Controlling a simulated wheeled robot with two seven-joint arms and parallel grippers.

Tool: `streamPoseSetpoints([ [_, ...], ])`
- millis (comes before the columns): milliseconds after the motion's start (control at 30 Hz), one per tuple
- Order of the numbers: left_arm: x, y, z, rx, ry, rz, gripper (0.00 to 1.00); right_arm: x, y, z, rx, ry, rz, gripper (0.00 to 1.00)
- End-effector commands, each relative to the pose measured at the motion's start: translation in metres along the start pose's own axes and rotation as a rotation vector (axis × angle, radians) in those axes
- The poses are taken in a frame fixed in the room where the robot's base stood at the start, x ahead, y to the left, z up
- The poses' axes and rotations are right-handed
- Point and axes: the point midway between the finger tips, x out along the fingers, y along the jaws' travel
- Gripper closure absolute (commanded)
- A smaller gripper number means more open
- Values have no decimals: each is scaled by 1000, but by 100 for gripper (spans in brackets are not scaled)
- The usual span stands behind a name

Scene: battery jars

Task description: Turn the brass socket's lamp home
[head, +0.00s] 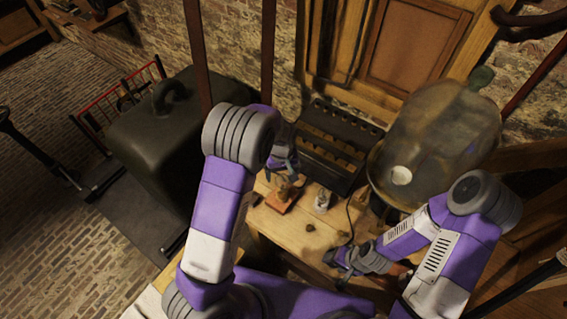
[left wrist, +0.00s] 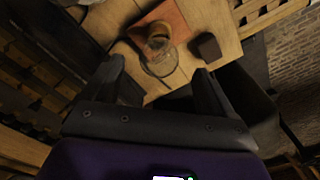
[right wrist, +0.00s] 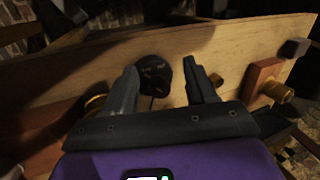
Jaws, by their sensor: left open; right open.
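The brass socket (left wrist: 157,29) stands on a reddish wooden base (left wrist: 176,14) in the left wrist view. A clear glass lamp (left wrist: 161,60) shows at the socket, between my left fingers but apart from them. How far it sits in the socket I cannot tell. In the head view the base (head: 281,203) is on the wooden bench, below my left gripper (head: 287,168). My left gripper (left wrist: 160,75) is open. My right gripper (right wrist: 160,78) is open and low over the bench's front right, with a dark round object (right wrist: 153,76) beyond its fingers.
A small dark block (left wrist: 208,47) lies beside the base. A small glass item (head: 323,199) stands on the bench (head: 300,232), near a cable (head: 350,218). A black rack (head: 335,145) stands behind. A large glass jar (head: 440,140) is at the right.

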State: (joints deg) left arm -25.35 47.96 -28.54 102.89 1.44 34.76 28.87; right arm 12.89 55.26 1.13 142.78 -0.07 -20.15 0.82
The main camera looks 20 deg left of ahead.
Motion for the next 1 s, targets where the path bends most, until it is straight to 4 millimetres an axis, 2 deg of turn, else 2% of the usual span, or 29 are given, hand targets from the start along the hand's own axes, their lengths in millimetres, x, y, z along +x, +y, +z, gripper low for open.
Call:
streamPoseSetpoints([
  [100, 20, -1, 0, 0, -2, -3, 14, 0, 0, -1, 0, 1, 0, 44],
  [300, 40, 0, 0, -1, -1, 0, 14, -1, 0, -1, 0, 2, 0, 44],
  [667, 44, 0, 0, 0, 1, 1, 16, -1, -1, -1, 0, 2, 0, 44],
  [1000, 44, 0, 0, 0, 1, 1, 68, -1, -1, -1, 0, 2, 0, 44],
])
